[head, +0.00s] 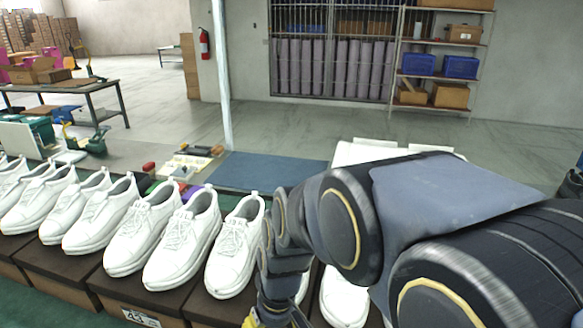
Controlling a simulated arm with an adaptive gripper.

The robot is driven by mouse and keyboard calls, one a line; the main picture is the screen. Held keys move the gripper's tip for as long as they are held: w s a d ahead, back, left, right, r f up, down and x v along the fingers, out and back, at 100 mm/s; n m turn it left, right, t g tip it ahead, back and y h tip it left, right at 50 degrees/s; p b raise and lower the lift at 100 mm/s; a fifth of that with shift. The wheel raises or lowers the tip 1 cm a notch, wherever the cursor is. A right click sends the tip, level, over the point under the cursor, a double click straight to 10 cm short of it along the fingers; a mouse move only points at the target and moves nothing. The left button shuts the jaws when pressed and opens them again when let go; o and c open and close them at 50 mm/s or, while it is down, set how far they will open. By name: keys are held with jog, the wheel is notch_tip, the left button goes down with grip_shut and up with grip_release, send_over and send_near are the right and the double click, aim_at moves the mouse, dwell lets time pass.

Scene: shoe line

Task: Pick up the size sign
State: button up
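A white size sign (140,317) with a dark "43" is at the bottom edge of the view, on the front side of a brown box under the white shoes. Its lower part is close to the picture's edge. My gripper (268,318) shows only in part at the bottom, to the right of the sign and apart from it. Yellow and dark parts of it are visible, but its fingertips are cut off or hidden, so I cannot tell whether it is open.
A row of white shoes (182,248) stands on brown boxes (66,286) across the front. My arm covers the right side and hides some shoes. Behind the row are small tools and a blue mat (270,170). A dark table (92,92) and a shelf rack (443,60) stand farther back.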

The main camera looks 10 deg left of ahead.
jog(key=s+a+f+n+y, duration=0.15)
jog(key=a+f, duration=0.25)
jog(key=a, duration=0.4)
jog(key=a+f+n, duration=0.3)
jog(key=a, duration=0.6)
jog(key=s+a+f+n, duration=0.1)
jog(key=s+a+f, duration=0.2)
jog(key=a, duration=0.1)
jog(key=s+a+f+n+y, duration=0.1)
jog(key=s+a+f, duration=0.2)
jog(key=a, duration=0.2)
jog(key=s+a+f+n, duration=0.2)
jog(key=s+a+f, duration=0.1)
jog(key=a, duration=0.2)
jog(key=shift+s+f, duration=0.3)
jog(key=shift+s, duration=0.05)
jog(key=shift+w+a+x, duration=0.1)
jog(key=shift+w+x, duration=0.05)
jog(key=shift+x, duration=1.75)
jog(key=shift+w+a+x, duration=0.1)
jog(key=shift+x, duration=1.8)
jog(key=shift+r, duration=0.1)
grip_shut()
